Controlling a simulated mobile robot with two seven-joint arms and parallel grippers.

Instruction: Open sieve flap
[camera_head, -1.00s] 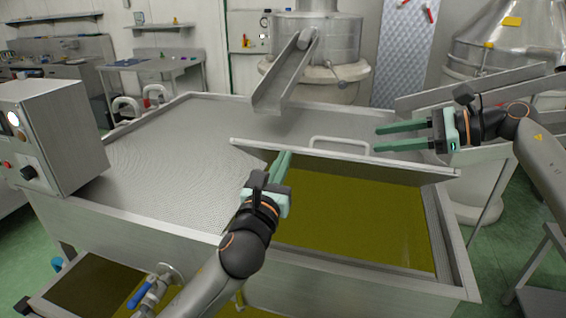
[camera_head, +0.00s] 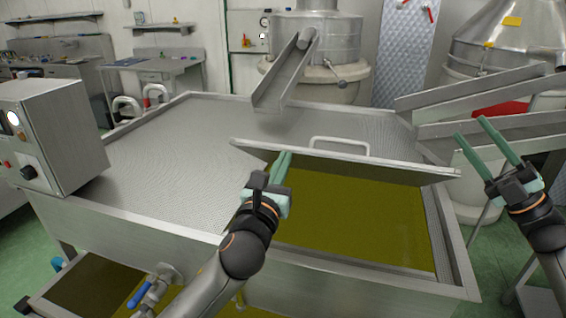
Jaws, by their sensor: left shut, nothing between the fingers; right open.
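The sieve flap (camera_head: 400,170) is a flat metal panel at the right of the steel tank. It stands tilted up, with its pale handle (camera_head: 340,140) showing above its upper edge. Olive-green liquid (camera_head: 350,210) shows in the opening below it. My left gripper (camera_head: 282,158) is shut and empty, its fingertips at the underside of the flap near its left end; I cannot tell whether they touch it. My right gripper (camera_head: 476,130) is open and empty, right of the flap and apart from it, fingers pointing up and left.
The perforated sieve top (camera_head: 170,155) spreads left and behind the flap. A metal chute (camera_head: 285,75) hangs over its back edge. A control box (camera_head: 50,135) stands at the left. More metal troughs (camera_head: 470,95) lie behind my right gripper. A blue-handled valve (camera_head: 145,290) is at the front.

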